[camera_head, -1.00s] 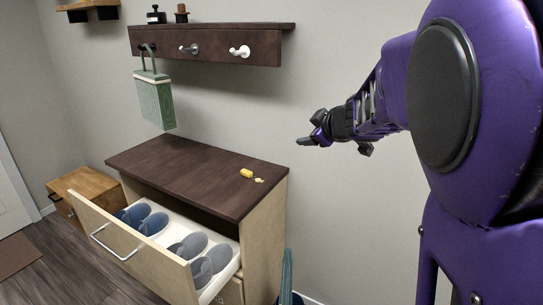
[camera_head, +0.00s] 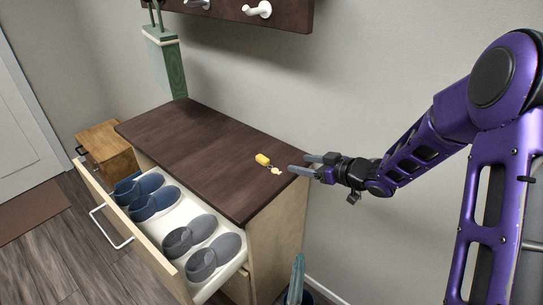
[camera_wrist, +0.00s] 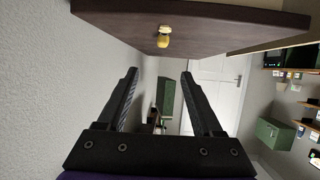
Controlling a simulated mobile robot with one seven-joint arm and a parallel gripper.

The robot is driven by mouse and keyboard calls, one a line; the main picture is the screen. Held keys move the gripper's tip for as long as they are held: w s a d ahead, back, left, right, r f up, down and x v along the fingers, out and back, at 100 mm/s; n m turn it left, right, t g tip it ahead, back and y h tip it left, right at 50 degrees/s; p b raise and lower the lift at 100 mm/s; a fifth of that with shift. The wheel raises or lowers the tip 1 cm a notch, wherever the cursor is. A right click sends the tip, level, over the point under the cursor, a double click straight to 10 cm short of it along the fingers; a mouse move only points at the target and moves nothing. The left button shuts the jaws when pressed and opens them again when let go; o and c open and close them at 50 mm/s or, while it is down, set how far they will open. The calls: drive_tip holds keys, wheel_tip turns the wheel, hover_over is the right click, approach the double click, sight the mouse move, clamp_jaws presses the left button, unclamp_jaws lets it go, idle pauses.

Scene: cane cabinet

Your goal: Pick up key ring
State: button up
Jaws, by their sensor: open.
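The key ring (camera_head: 264,161) has a yellow fob and a small pale yellow key part. It lies on the dark brown cabinet top (camera_head: 195,150), near its right end. In the wrist view the yellow key ring (camera_wrist: 163,38) shows on the cabinet top, beyond and above the fingertips. My gripper (camera_head: 298,164) is open and empty, just right of the key ring at the cabinet's right edge. The two fingers (camera_wrist: 160,75) stand wide apart in the wrist view, with nothing between them. The gripper appears apart from the key ring.
The cabinet's top drawer (camera_head: 215,285) is pulled open and holds several shoes (camera_head: 190,235). A green bag (camera_head: 166,62) hangs from the wall rack (camera_head: 290,12) above the cabinet. A wooden box (camera_head: 108,150) stands at the left. The cabinet top is otherwise clear.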

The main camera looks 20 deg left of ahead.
drive_tip(key=b, duration=0.1)
approach(265, 159)
drive_tip(key=x, duration=0.5)
drive_tip(key=shift+w+r, duration=0.1)
drive_tip(key=shift+r, duration=0.05)
drive_tip(key=shift+b+x, duration=0.4)
drive_tip(key=shift+x, duration=2.25)
clamp_jaws()
